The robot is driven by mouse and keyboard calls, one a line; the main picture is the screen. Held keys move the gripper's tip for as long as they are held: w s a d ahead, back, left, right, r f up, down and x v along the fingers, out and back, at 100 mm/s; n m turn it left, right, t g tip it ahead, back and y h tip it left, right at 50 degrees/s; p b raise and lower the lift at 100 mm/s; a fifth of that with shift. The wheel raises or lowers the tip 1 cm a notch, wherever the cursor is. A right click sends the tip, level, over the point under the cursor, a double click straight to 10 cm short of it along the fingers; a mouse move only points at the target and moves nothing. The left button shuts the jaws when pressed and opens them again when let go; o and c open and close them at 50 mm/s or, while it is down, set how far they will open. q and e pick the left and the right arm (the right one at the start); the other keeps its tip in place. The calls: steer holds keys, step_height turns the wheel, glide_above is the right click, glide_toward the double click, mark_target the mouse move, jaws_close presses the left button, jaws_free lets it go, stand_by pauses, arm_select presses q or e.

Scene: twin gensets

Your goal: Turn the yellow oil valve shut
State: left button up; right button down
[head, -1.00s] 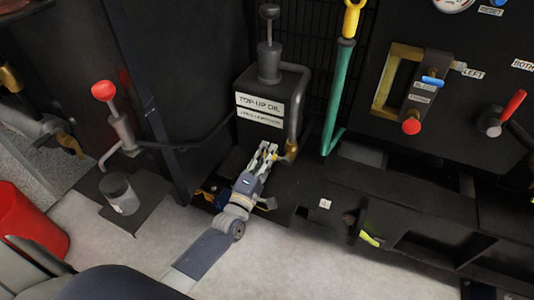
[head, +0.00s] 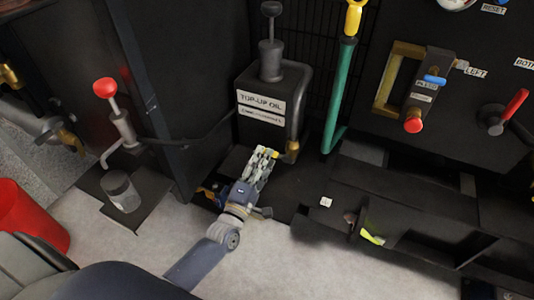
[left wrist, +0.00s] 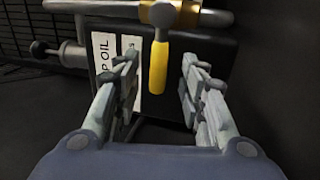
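The yellow oil valve lever (left wrist: 158,68) hangs down from a brass valve body (left wrist: 185,14) on a pipe in the left wrist view. The brass fitting (head: 291,151) also shows in the head view, low beside the black top-up oil tank (head: 290,82); the lever itself is hard to make out there. My left gripper (head: 264,156) is open just left of that fitting. In the left wrist view its two fingers stand apart on either side of the lever, with visible gaps and no clear contact. My right gripper is not in view.
A green pipe with a yellow top (head: 339,95) stands right of the tank. A red-knobbed pump (head: 121,122) and a grey can (head: 121,192) are at the left. A panel with a red lever (head: 514,104) is at the right. Pale floor (head: 275,258) lies in front.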

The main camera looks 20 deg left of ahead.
arm_select(q)
steer(key=s, duration=0.3)
steer(key=s+f, duration=0.1)
steer(key=s, duration=0.4)
steer(key=shift+s+a+f, duration=0.15)
steer(key=shift+s+f, duration=0.2)
steer(key=shift+f, duration=0.05)
